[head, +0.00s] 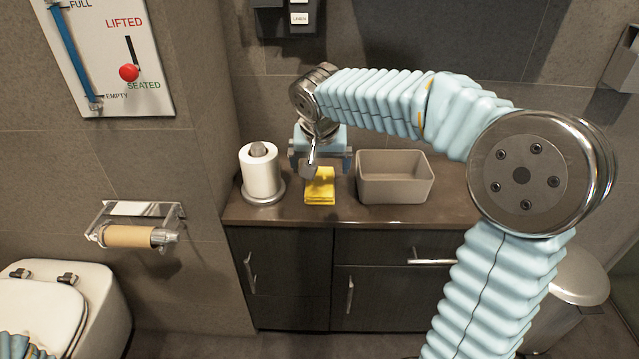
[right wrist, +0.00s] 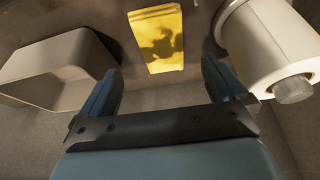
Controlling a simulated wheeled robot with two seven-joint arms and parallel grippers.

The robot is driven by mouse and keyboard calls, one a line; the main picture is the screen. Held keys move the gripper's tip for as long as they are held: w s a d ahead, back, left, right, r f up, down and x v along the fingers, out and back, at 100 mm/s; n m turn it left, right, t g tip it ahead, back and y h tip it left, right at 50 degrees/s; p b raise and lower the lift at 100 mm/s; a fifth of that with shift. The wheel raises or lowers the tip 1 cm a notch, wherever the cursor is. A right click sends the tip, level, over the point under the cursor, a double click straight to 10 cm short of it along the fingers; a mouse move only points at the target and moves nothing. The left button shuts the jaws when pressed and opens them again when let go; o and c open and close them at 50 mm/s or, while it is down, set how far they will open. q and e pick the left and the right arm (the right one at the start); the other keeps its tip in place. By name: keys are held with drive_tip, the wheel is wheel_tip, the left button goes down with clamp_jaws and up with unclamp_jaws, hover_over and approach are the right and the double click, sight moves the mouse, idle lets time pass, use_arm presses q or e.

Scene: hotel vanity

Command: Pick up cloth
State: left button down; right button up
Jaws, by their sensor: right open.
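A folded yellow cloth (head: 320,189) lies flat on the brown counter (head: 300,219), near its front edge. It also shows in the right wrist view (right wrist: 158,38), with a dark shadow across it. My right gripper (head: 320,165) is over the counter at the cloth, with its fingers spread. In the right wrist view the open fingers (right wrist: 160,80) stand apart with nothing between them, and the cloth lies beyond their tips. The gripper appears apart from the cloth. My left gripper is outside the frames; only a bit of my left arm shows at the bottom left.
A white paper roll on a round stand (head: 260,174) is left of the cloth. An empty beige bin (head: 394,182) is close on its right. The wall rises behind the counter. Drawers with handles (head: 430,261) are below. A toilet (head: 45,305) is at lower left.

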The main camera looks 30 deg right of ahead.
sight(321, 180)
drive_tip(key=x, duration=0.7)
drive_tip(key=shift+w+d, duration=0.1)
drive_tip(key=shift+w, duration=0.05)
drive_tip(key=shift+c, duration=0.5)
drive_tip(key=c, duration=1)
drive_tip(key=shift+r, duration=0.45)
wheel_tip(321, 180, up, 3)
drive_tip(key=shift+f, duration=0.15)
drive_tip(key=s+a+r, duration=0.1)
drive_tip(key=s+r, duration=0.2)
drive_tip(key=s, duration=0.1)
drive_tip(key=s+a+r, duration=0.1)
drive_tip(key=s+r, duration=0.2)
drive_tip(key=s, duration=0.2)
drive_tip(key=s+a+r, duration=0.1)
drive_tip(key=s+r, duration=0.2)
drive_tip(key=s, duration=0.1)
drive_tip(key=shift+s+r, duration=0.25)
drive_tip(key=shift+s, duration=0.15)
